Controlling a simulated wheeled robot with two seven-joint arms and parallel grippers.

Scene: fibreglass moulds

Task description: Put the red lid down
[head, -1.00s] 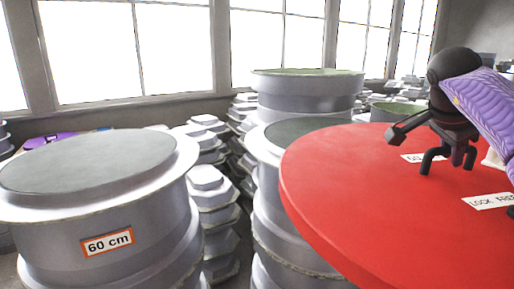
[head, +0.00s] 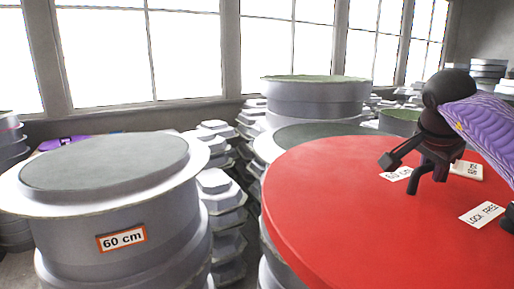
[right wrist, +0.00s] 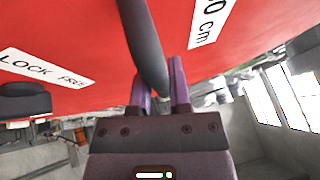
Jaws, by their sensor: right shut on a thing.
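The red lid (head: 340,200) is a large flat disc with white labels, filling the right of the head view. Its left rim overlaps grey drums behind it. It also spans the top of the right wrist view (right wrist: 85,35). My right gripper (head: 436,166) is over the lid, shut on its dark handle; in the right wrist view the dark bar (right wrist: 145,45) runs between the fingers (right wrist: 160,95). One label reads "LOCK FREE"; another, partly hidden, ends in "0 cm". My left gripper is not seen.
A grey drum-shaped mould (head: 110,165) labelled "60 cm" stands at left with a flat greenish-grey top. A taller round mould (head: 315,97) stands behind the lid. Stacks of smaller angular moulds (head: 222,215) fill the narrow gap between. Windows line the back wall.

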